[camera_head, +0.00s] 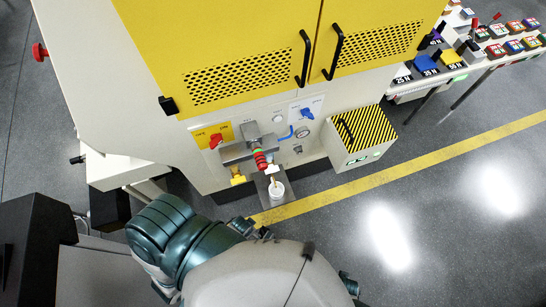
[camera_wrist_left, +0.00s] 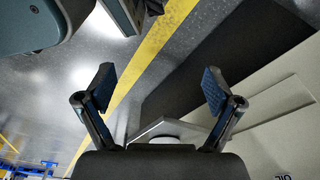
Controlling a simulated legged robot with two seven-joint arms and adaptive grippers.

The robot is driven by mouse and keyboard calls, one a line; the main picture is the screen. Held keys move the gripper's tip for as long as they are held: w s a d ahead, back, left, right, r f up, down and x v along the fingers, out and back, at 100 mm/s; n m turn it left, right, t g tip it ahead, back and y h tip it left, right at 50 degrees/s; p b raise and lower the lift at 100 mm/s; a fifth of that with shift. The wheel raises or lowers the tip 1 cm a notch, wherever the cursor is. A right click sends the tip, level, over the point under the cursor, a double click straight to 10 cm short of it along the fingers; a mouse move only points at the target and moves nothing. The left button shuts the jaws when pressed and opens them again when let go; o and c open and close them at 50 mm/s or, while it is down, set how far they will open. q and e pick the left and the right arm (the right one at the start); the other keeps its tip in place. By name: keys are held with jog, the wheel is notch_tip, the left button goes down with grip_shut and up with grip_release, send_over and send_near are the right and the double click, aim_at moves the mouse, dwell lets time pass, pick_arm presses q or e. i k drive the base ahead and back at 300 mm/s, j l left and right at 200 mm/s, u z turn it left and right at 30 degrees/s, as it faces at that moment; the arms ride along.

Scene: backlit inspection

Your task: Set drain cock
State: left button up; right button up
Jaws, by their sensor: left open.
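A grey pipe fitting (camera_head: 248,141) sticks out of the machine's front panel, with a red and green banded part (camera_head: 260,160) and a white tip below it. I cannot tell which fitting is the drain cock. A red handle (camera_head: 215,141) sits on a yellow plate, a blue handle (camera_head: 306,114) on a pale plate, and a yellow fitting (camera_head: 237,176) low at left. A white cup (camera_head: 277,191) stands below the pipe.
The cup stands on a small grey shelf (camera_head: 274,207). A striped yellow-black box (camera_head: 358,135) juts out at right. A yellow floor line (camera_head: 430,149) crosses open floor.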

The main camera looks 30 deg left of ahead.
aim_at(272, 168)
jog(key=k+l+u, duration=0.1)
jog(key=u, duration=0.25)
jog(key=k+l+u, duration=0.15)
jog(key=u, duration=0.25)
jog(key=k+l+u, duration=0.1)
jog(key=u, duration=0.25)
jog(key=k, duration=0.05)
